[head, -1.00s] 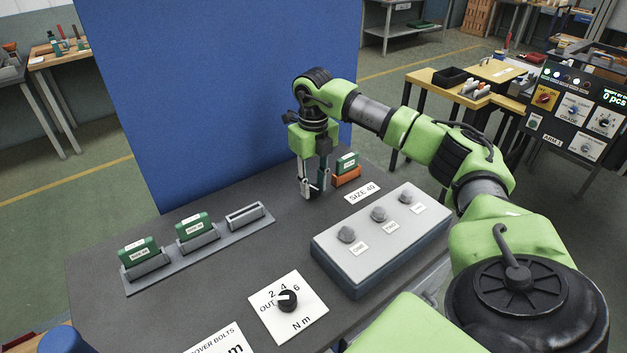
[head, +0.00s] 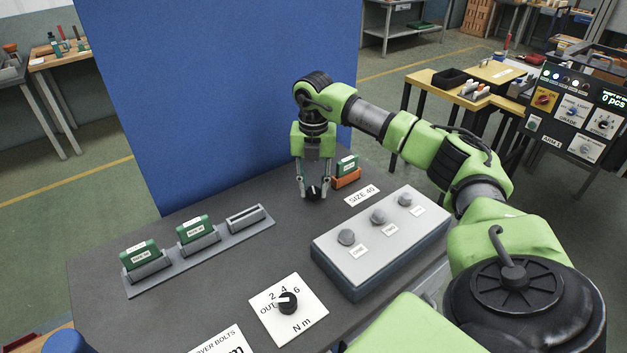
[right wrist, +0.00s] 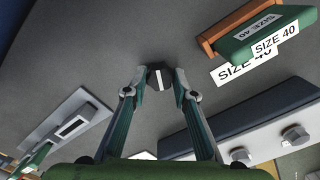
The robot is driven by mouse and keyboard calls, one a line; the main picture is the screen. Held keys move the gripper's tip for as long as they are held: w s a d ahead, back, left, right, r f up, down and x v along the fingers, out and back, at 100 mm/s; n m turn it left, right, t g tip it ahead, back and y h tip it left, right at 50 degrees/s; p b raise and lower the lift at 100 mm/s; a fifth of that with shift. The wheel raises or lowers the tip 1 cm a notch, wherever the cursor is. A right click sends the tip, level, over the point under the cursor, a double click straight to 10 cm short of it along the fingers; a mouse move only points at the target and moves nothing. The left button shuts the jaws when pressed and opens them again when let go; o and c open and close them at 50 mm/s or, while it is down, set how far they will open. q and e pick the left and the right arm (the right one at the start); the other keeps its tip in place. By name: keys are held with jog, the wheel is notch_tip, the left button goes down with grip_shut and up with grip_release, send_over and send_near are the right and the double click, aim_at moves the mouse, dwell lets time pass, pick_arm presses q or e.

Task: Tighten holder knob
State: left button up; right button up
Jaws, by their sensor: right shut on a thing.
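My right gripper (head: 313,194) points down at the dark table and is shut on a small black knob (head: 315,190). The right wrist view shows the knob (right wrist: 155,71), with a white mark, between the fingertips (right wrist: 157,82). Just right of the gripper in the head view stands an orange holder (head: 347,180) with a green block (head: 347,164) in it. In the right wrist view the block (right wrist: 262,38) reads SIZE 40 and the holder (right wrist: 207,47) is at the upper right. My left gripper is not in view.
A grey box with several knobs (head: 364,267) stands right of the gripper. A grey rack (head: 208,245) with two green blocks and one empty slot lies left. A dial plate (head: 301,325) is in front. A blue panel (head: 220,90) rises behind.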

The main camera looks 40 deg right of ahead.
aim_at(314, 189)
jog(key=shift+w+r, duration=0.1)
jog(key=shift+r, duration=0.05)
dwell(0.3)
jog(key=o, duration=1.1)
notch_tip(314, 189, up, 12)
jog(key=shift+f, duration=0.1)
